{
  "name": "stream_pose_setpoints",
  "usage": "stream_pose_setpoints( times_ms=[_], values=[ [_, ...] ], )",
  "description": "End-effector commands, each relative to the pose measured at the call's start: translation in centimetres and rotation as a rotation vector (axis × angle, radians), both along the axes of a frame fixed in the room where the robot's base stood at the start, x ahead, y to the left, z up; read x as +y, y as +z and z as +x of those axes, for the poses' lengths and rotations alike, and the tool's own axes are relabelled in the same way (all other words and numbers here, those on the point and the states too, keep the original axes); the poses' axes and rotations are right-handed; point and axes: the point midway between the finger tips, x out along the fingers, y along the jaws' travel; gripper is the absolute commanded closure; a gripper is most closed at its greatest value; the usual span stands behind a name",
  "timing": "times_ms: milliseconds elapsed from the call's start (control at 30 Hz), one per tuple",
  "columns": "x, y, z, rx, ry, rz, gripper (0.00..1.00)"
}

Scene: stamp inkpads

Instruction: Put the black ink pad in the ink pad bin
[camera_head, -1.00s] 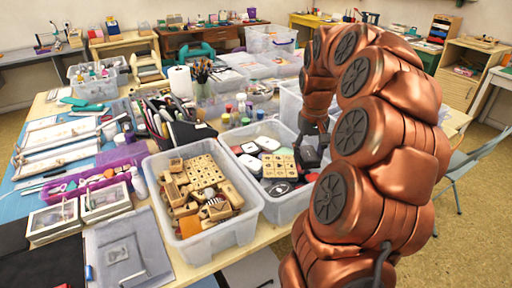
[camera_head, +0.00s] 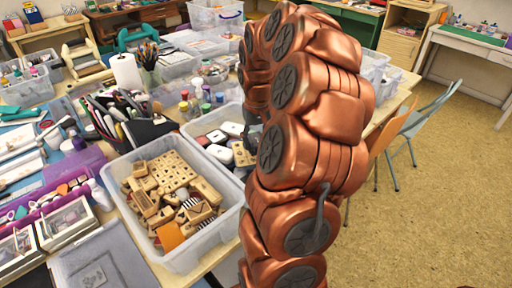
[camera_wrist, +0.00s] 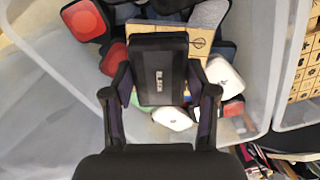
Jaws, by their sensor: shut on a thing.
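In the wrist view my gripper (camera_wrist: 159,84) is shut on the black ink pad (camera_wrist: 158,58), a dark block with a small white label, gripped by its sides. Below it lies the clear plastic ink pad bin (camera_wrist: 257,60), with red, white and dark pads inside. The held pad overlaps these in the picture; its height above them is hard to tell. In the head view the ink pad bin (camera_head: 208,119) is partly hidden behind my copper arm, which also hides most of the gripper and the held pad.
A clear bin of wooden stamps (camera_head: 205,240) stands beside the ink pad bin. A wooden stamp plate (camera_wrist: 203,39) lies among the pads. A black organizer (camera_head: 148,131) and paint bottles (camera_head: 194,106) stand behind. Chairs (camera_head: 418,122) and open floor are at the right.

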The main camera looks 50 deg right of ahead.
Motion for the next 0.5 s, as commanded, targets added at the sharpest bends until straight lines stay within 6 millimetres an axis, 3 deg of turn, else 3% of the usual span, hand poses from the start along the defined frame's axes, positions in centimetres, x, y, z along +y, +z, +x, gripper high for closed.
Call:
stream_pose_setpoints(
  times_ms=[300,500],
  values=[
    [0.1,-3.6,-0.1,0.002,0.000,0.002,1.00],
    [0.0,-3.9,-0.1,0.000,-0.001,0.001,1.00]
  ],
)
